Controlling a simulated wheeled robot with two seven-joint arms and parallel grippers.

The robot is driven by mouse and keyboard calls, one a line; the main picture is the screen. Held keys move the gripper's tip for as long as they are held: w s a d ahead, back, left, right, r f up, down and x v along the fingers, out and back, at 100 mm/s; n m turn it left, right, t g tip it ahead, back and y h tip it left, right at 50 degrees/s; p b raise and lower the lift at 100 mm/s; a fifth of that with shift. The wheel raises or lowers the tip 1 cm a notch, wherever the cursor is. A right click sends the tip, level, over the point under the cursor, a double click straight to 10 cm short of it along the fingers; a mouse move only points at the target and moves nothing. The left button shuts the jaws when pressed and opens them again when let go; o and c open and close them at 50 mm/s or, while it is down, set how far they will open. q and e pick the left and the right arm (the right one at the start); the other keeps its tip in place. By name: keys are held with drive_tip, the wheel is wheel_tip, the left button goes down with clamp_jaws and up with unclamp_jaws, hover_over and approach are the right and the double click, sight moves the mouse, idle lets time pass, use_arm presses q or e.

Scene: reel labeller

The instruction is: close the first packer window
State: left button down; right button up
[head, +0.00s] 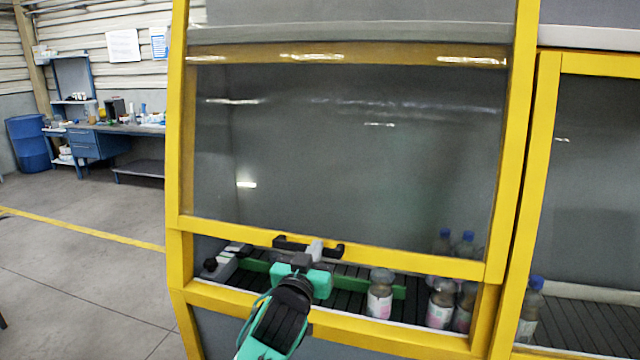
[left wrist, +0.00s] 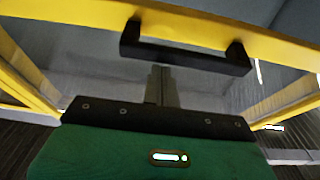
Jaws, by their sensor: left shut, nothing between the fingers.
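The packer window (head: 340,150) is a clear pane in a yellow frame. Its yellow lower rail (head: 410,259) stands above the sill, with an open gap beneath it. A black bar handle (head: 288,243) is on this rail, and it also shows in the left wrist view (left wrist: 180,56). My left gripper (head: 314,251) is at the handle, its fingers together and empty. In the left wrist view the closed fingertips (left wrist: 161,72) lie just below the handle bar; I cannot tell whether they touch it. My right gripper is not in view.
Bottles (head: 380,293) stand on a dark conveyor (head: 345,272) behind the gap, more of them to the right. The yellow sill (head: 390,333) runs below. A second yellow-framed window (head: 595,180) adjoins at right. Open floor (head: 90,270), a workbench (head: 95,143) and blue barrel (head: 28,145) are left.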

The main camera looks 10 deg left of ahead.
use_arm(q)
drive_tip(key=s+f+b, duration=0.2)
drive_tip(key=f+b, duration=0.2)
drive_tip(key=f, duration=0.5)
drive_tip(key=s+f+b, duration=0.2)
drive_tip(key=f+b, duration=0.3)
drive_tip(key=f, duration=0.5)
drive_tip(key=shift+s+f, duration=0.2)
drive_tip(key=shift+f, duration=0.15)
